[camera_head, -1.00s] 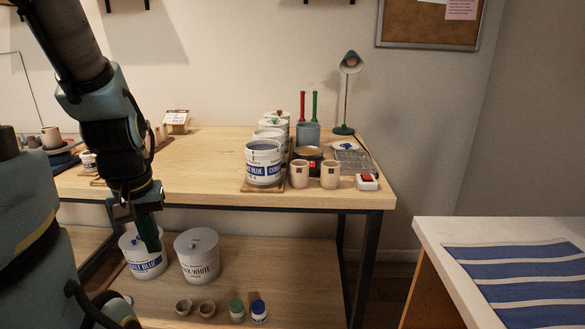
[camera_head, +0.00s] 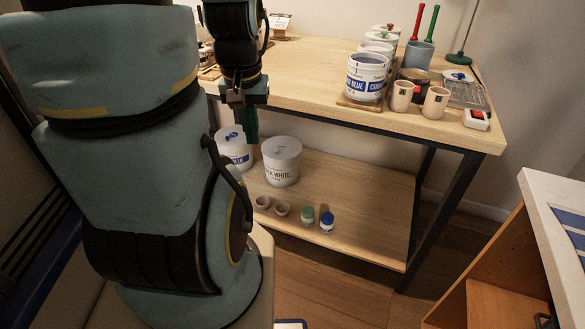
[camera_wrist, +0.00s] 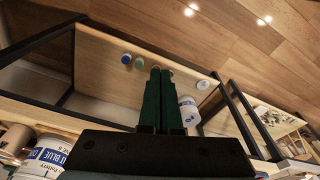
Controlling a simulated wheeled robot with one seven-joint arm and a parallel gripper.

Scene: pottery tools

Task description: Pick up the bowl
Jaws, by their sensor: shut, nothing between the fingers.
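My gripper (camera_head: 251,139) hangs by the table's front edge, above and apart from the bowls, pointing down. Its green fingers are together and empty. In the wrist view the fingertips (camera_wrist: 160,72) cover most of the bowls.
Blue-labelled (camera_head: 234,150) and white (camera_head: 282,163) buckets stand behind the bowls. Green-lidded (camera_head: 307,216) and blue-lidded (camera_head: 327,222) jars stand to their right. The tabletop (camera_head: 310,85) overhangs the lower shelf (camera_head: 365,215). A white disc-like thing (camera_wrist: 203,84) shows in the wrist view.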

